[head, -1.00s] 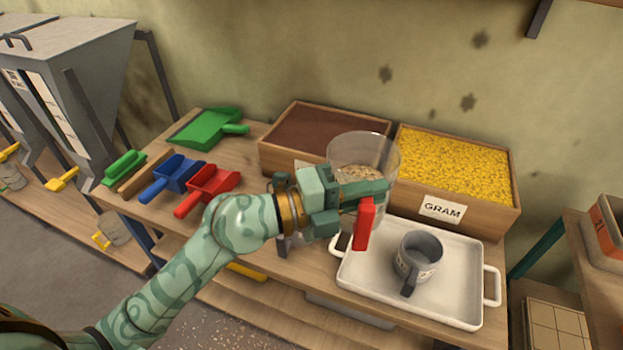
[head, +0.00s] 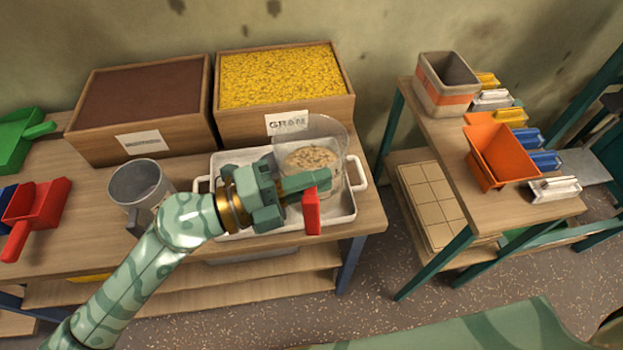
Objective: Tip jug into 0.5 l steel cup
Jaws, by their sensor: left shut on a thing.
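My left gripper (head: 308,190) is shut on the red handle (head: 312,212) of a clear jug (head: 325,135). The jug holds beige, grain-like contents (head: 312,160). It looks about upright, over the white tray (head: 225,163); its base is hidden, so I cannot tell how high it is. A grey steel cup (head: 138,182) with a handle stands on the table, left of the tray. The steel cup seen on the tray earlier is not visible now, with my gripper and the jug covering much of the tray. I cannot read any cup size. My right gripper is not in view.
Behind the tray stands a wooden box of yellow grain (head: 280,78), with a brown-filled box (head: 145,95) to its left. Red (head: 38,210) and green (head: 15,140) scoops lie at the left. A second table at the right holds an orange hopper (head: 500,155) and a grey-orange bin (head: 447,85).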

